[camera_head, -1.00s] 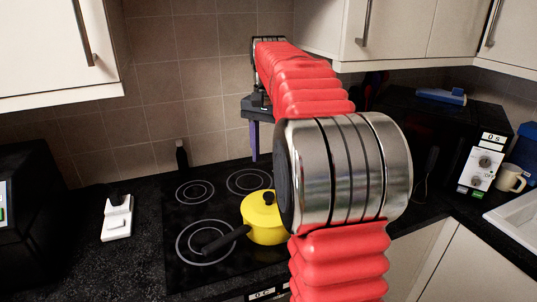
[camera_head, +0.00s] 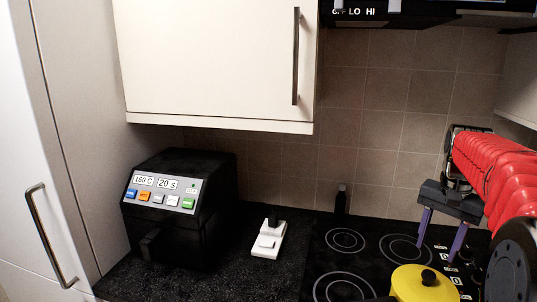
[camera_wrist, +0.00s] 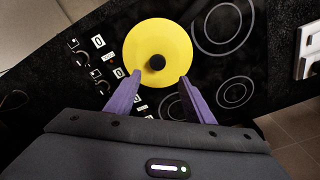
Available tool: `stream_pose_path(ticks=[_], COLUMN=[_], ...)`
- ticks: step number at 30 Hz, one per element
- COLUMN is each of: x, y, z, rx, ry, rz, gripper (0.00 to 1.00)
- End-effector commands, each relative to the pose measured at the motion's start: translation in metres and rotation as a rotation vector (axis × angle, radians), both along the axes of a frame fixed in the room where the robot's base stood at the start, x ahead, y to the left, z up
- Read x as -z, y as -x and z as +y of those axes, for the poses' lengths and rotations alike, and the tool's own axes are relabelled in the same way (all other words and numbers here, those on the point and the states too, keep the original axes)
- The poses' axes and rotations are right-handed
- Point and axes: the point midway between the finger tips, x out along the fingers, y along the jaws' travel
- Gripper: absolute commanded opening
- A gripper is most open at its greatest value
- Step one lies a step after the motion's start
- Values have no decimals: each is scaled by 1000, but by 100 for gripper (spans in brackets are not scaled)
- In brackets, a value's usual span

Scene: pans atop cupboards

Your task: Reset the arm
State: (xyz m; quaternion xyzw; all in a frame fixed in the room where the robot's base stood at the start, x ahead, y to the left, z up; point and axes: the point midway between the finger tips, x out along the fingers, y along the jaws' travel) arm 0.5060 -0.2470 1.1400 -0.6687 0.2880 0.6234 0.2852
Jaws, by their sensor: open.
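My gripper (camera_head: 440,236) shows at the right of the head view, its two purple fingers apart and pointing down over the hob. In the wrist view my gripper (camera_wrist: 152,92) is open, with nothing between its fingertips. A yellow pan (camera_head: 424,284) with a black lid knob stands on the hob, at the lower right of the head view. In the wrist view the yellow pan (camera_wrist: 145,40) lies just beyond the fingertips, its knob a little above the gap. I cannot tell whether the fingers touch it. My red arm enters from the right edge.
The black hob (camera_head: 345,262) has bare rings left of the pan. A white device (camera_head: 268,240) and a black appliance with a button panel (camera_head: 165,192) stand on the counter further left. A white wall cupboard (camera_head: 215,62) hangs above. A dark bottle (camera_head: 341,200) stands behind the hob.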

Motion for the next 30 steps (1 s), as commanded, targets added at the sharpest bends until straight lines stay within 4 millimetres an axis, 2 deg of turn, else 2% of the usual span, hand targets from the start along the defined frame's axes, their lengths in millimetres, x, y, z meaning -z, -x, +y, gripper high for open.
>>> stream_pose_path(ticks=[11,21,30], x=[26,42,57], y=[43,93,140], z=[66,130,177], rx=[-260,-464,-613], ry=[56,110,150], rz=[-77,-155,-225], gripper=[48,48,48])
